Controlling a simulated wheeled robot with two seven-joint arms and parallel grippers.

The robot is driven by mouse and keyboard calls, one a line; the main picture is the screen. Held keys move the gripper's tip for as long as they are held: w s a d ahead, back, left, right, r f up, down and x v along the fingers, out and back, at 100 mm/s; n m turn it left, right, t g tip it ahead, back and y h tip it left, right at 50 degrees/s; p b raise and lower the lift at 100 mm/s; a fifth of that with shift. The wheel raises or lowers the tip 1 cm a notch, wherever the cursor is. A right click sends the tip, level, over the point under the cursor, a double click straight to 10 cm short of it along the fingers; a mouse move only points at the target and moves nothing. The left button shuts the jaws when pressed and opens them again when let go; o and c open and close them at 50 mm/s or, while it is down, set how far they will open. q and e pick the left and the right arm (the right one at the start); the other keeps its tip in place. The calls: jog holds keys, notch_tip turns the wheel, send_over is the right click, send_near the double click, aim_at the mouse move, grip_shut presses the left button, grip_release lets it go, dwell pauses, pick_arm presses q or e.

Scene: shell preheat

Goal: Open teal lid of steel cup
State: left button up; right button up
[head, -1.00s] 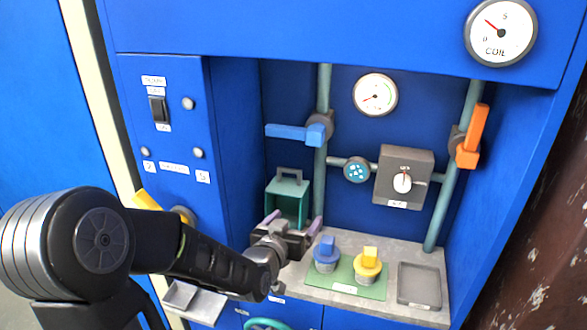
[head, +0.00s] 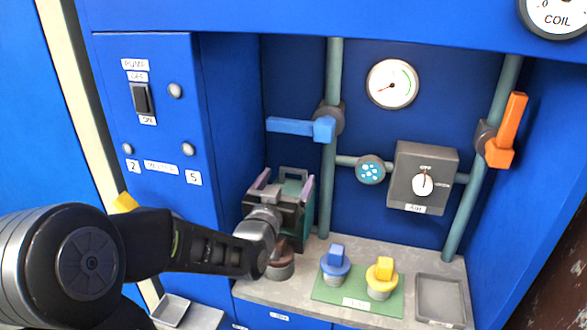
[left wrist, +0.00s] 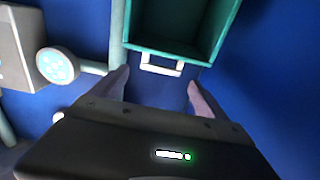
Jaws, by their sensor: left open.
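A teal hollow box-like piece (head: 297,187) with a handle (head: 295,171) on its upper edge is at the blue back wall, left of the pipe. In the left wrist view, the teal piece (left wrist: 183,48) is open toward the camera, and its pale handle (left wrist: 161,65) appears between and just beyond my fingertips. My left gripper (head: 284,186) is open and empty in front of the teal piece, hiding part of it. Its two purple fingers show in the left wrist view (left wrist: 157,82). No steel cup can be made out clearly. My right gripper is not in view.
A dark round thing (head: 281,264) stands on the grey bench below my gripper. Blue (head: 335,262) and yellow (head: 383,276) capped pieces sit on a green mat (head: 342,297), beside a grey tray (head: 441,299). A blue valve handle (head: 300,127) projects left from the pipe (head: 328,200).

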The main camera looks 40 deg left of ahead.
aim_at(293, 170)
pick_arm(q)
jog(key=x, duration=0.5)
jog(key=shift+w+a, duration=0.15)
jog(key=shift+w, duration=0.1)
grip_shut()
dwell(0.8)
